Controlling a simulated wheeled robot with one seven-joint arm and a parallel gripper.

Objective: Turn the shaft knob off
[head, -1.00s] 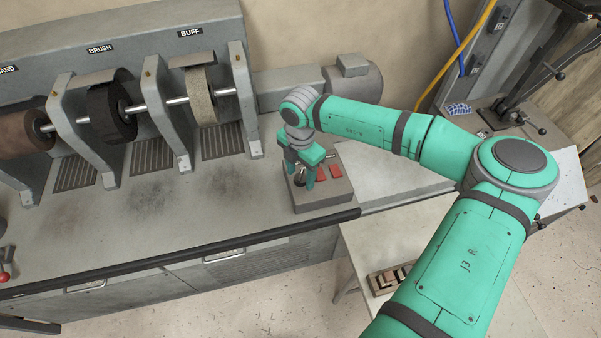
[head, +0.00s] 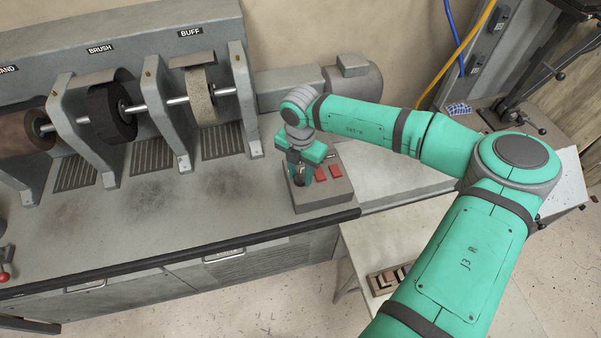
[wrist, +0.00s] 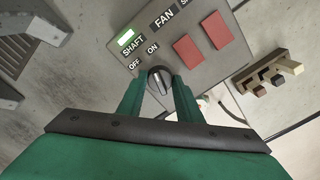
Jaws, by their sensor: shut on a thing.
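The shaft knob (wrist: 160,77) is dark and round with a pale pointer mark, just below the SHAFT, OFF and ON labels in the wrist view. Its mark points roughly up, nearer the ON label than OFF, though it is small. A green lamp (wrist: 125,37) beside the SHAFT label is lit. My gripper (wrist: 159,88) is shut on the knob, with one green finger on each side. In the head view my gripper (head: 308,173) reaches down onto the grey control box (head: 325,197), and it mostly hides the knob.
Two red switches (wrist: 188,48) sit right of the knob on the box. The bench (head: 150,235) has sanding, brush and buff wheels on a shaft (head: 176,101) to the left. A motor (head: 335,90) stands behind.

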